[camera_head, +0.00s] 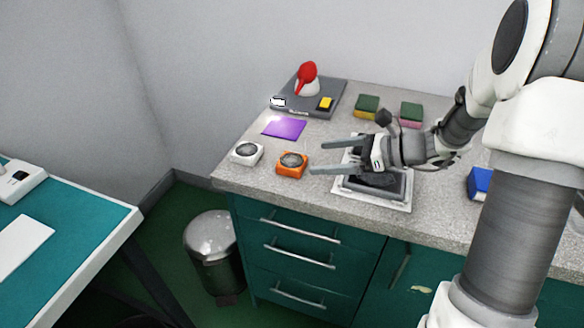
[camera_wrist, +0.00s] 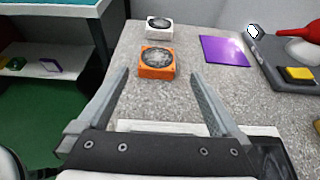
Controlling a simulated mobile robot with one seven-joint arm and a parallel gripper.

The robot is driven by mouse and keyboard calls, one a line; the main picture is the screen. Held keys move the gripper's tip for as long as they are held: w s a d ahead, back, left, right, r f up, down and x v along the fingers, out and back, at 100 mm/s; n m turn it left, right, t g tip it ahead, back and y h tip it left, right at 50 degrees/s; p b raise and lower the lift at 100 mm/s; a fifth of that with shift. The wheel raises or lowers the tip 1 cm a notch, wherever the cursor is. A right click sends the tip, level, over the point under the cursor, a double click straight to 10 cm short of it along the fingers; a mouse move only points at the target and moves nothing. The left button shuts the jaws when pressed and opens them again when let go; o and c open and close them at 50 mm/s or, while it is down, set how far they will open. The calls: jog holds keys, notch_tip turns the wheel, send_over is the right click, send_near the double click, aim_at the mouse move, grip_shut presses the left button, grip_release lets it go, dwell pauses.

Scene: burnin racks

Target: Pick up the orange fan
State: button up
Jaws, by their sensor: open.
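The orange fan (camera_head: 292,164) is a small square block with a dark round face, lying flat near the front edge of the grey speckled counter (camera_head: 233,175). My gripper (camera_head: 318,157) is open and empty, to the right of the fan, with its fingers pointing left toward it. In the wrist view the orange fan (camera_wrist: 157,63) lies beyond the fingertips, between their lines and nearer the left finger. My gripper (camera_wrist: 160,85) does not touch it there.
A white fan (camera_head: 247,153) lies just left of the orange one. A purple sheet (camera_head: 284,128) and a grey board with a red-topped object (camera_head: 308,97) lie behind. A sink-like tray (camera_head: 405,205) is under my gripper. Sponges (camera_head: 367,106) stand at the back.

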aim_at(288, 160)
jog(key=x, duration=0.4)
jog(key=shift+a+f+b, duration=0.1)
jog(key=shift+b, duration=0.25)
jog(key=b+x, duration=0.1)
jog(key=x, duration=0.4)
jog(key=shift+s+a, duration=0.15)
jog(key=shift+a, duration=0.05)
jog(key=c, duration=1.3)
jog(key=shift+r, duration=0.3)
